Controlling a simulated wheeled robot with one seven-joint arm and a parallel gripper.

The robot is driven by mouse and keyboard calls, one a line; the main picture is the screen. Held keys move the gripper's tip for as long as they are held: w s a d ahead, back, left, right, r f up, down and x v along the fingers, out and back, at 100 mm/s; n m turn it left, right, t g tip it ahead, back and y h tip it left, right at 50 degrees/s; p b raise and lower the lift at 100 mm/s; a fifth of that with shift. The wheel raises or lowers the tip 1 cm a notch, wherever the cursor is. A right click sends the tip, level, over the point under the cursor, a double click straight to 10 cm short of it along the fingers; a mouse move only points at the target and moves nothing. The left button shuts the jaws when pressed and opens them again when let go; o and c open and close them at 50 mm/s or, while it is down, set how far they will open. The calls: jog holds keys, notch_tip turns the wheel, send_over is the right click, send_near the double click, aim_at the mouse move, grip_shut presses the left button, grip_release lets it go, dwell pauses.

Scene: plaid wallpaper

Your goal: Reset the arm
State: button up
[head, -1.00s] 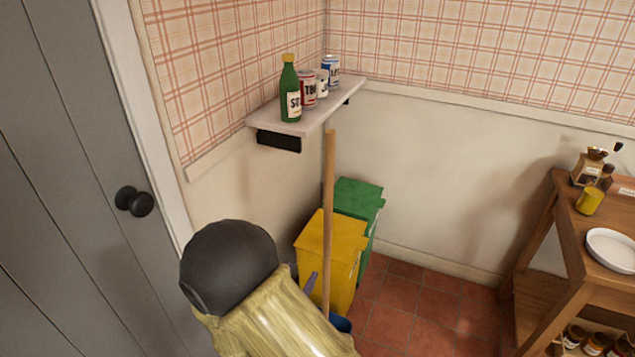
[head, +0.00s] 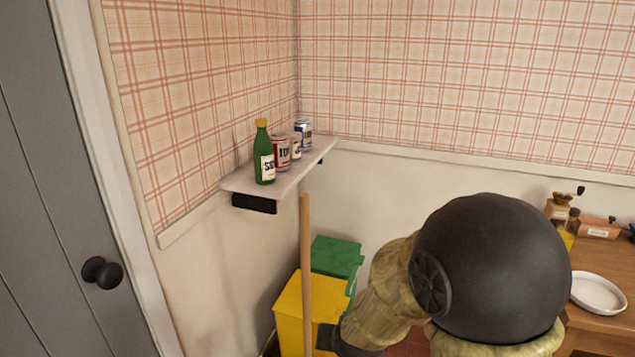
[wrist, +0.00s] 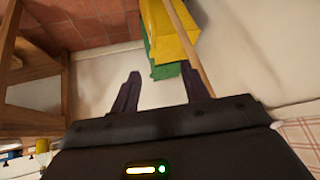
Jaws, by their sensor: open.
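My arm rises in the lower right of the head view, with a large dark round joint and yellowish links. My gripper shows in the wrist view (wrist: 160,95), its two dark fingers spread apart with nothing between them. It is open and empty. In the head view the fingers are not clearly seen; the arm's dark end is low, beside the wooden pole and the yellow bin. In the wrist view the wooden pole (wrist: 192,45) runs close by the right finger, and I cannot tell whether they touch.
A corner shelf (head: 240,184) holds a green bottle (head: 263,155) and several cans. A yellow bin (head: 318,300) and a green bin (head: 335,255) stand below, by the pole (head: 306,240). A wooden table (head: 600,257) with a white plate (head: 597,293) is right. A grey door (head: 40,200) is left.

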jog(key=s+d+r+n+g+h, duration=0.15)
jog(key=s+d+g, duration=0.35)
jog(key=s+d, duration=0.65)
notch_tip(320, 180, up, 19)
jog(key=p, duration=1.9)
jog(key=shift+a+r, duration=0.2)
jog(key=shift+a, duration=0.25)
jog(key=shift+y, duration=0.25)
